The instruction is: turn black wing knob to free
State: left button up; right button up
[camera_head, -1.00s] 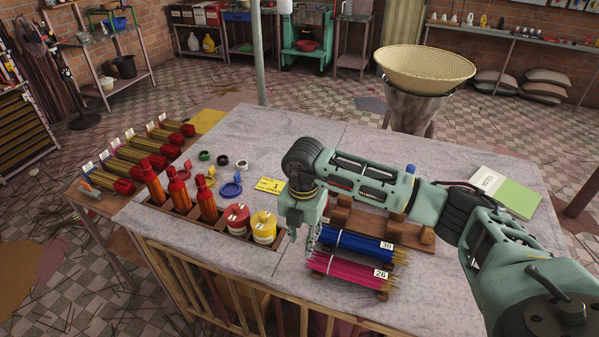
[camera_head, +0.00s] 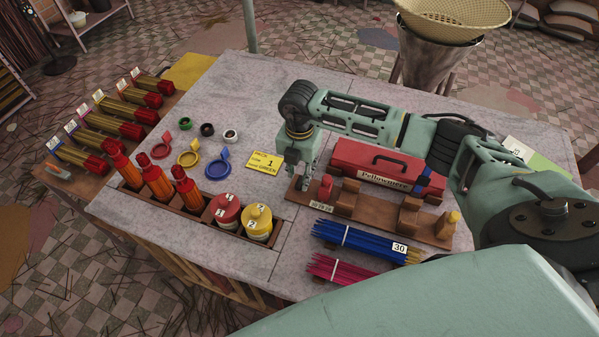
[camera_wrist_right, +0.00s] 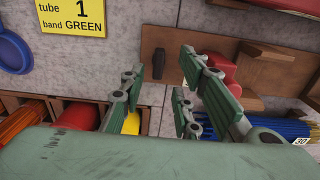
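A small dark, upright piece that looks like the black wing knob (camera_wrist_right: 159,65) sits on the wooden board in the right wrist view. The wooden stand (camera_head: 385,219) holds a red part (camera_head: 326,187) near its left end. My right gripper (camera_head: 302,182) hangs over that left end, pointing down, and hides the knob in the head view. In the right wrist view my right gripper (camera_wrist_right: 170,85) has its fingers apart with nothing between the pads. The knob shows in the gap beyond them; contact cannot be told. My left gripper is not in view.
A red box (camera_head: 375,162) with a black handle lies behind the stand. Blue sticks (camera_head: 360,240) and pink sticks (camera_head: 335,268) lie in front. A yellow card (camera_head: 263,161) lies beside the gripper.

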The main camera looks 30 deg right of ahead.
aim_at(299, 180)
notch_tip(299, 180, down, 3)
jog(key=shift+w+f+p, duration=0.15)
jog(key=shift+p, duration=0.15)
jog(key=shift+c, duration=0.3)
jog(key=c, duration=0.4)
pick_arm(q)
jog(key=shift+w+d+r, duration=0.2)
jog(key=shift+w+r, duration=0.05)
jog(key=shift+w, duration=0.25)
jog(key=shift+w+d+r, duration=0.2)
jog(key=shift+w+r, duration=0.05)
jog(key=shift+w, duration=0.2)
pick_arm(e)
grip_shut()
